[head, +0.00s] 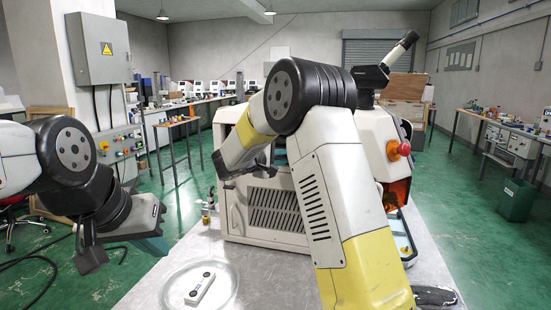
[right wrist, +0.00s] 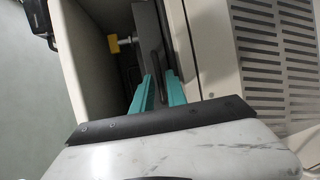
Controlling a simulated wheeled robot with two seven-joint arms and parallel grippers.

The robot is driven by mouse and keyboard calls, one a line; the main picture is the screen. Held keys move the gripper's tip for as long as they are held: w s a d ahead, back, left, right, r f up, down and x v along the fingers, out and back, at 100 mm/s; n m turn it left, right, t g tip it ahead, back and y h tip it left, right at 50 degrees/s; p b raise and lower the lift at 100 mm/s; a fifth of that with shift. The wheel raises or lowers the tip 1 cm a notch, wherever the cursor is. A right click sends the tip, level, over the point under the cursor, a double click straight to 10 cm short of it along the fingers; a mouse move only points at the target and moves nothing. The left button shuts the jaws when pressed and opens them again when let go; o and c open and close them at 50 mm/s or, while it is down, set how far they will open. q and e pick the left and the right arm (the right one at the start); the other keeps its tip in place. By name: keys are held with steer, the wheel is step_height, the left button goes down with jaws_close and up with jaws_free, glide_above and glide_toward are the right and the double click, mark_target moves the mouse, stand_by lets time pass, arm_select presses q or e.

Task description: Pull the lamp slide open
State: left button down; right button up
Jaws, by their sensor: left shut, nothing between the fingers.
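My right gripper (right wrist: 160,76) shows in the right wrist view with its two teal fingers apart. A dark upright panel with a slim handle (right wrist: 157,58), which looks like the lamp slide, stands in the recess of the pale machine right ahead of the fingertips. The handle's lower end lies in line with the gap between the fingers; I cannot tell whether they touch it. My left gripper (head: 155,246) is shut and empty, left of the table.
A round clear dish (head: 172,299) with a small white block (head: 200,288) lies on the table's front left. A yellow knob (right wrist: 114,45) sits left of the handle. A white unit with an orange-red button (head: 393,150) stands right of the machine.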

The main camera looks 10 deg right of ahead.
jaws_close()
stand_by(1.4)
